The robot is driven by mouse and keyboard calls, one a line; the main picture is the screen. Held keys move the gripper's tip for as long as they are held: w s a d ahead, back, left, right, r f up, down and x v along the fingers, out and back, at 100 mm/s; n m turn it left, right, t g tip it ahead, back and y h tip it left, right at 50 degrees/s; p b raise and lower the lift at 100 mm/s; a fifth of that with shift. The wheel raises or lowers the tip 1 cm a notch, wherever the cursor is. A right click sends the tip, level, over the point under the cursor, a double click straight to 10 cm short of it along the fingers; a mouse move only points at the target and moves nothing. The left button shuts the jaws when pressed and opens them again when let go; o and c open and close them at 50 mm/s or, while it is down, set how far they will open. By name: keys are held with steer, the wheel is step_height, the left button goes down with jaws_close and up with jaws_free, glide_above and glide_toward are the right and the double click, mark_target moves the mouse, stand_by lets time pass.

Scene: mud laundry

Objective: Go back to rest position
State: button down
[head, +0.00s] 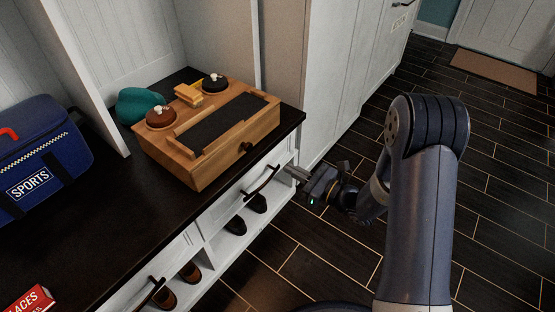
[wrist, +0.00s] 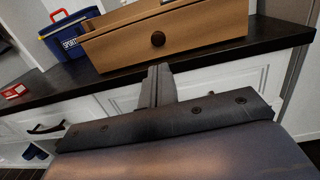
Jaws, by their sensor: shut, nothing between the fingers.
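My gripper (head: 297,173) is at the end of my arm, in front of the white drawer fronts and just right of a dark drawer handle (head: 262,181) in the head view. In the wrist view my gripper (wrist: 158,72) has its two fingers together with nothing between them. It points toward the bench, below a wooden box (head: 190,172) with a dark round knob. I cannot tell whether the fingertips touch the drawer front. The box also shows in the wrist view (wrist: 200,30).
On the dark bench top (head: 95,225) stand a blue sports bag (head: 45,150), a teal item (head: 139,104) and a red box (head: 28,300). Brushes lie on the wooden box. Shoes (head: 235,225) sit in cubbies below the drawers. Dark floor (head: 320,255) is clear, with a brown mat (head: 493,70) far back.

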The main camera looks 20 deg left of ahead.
steer(key=shift+v, duration=1)
steer(key=shift+f, duration=0.1)
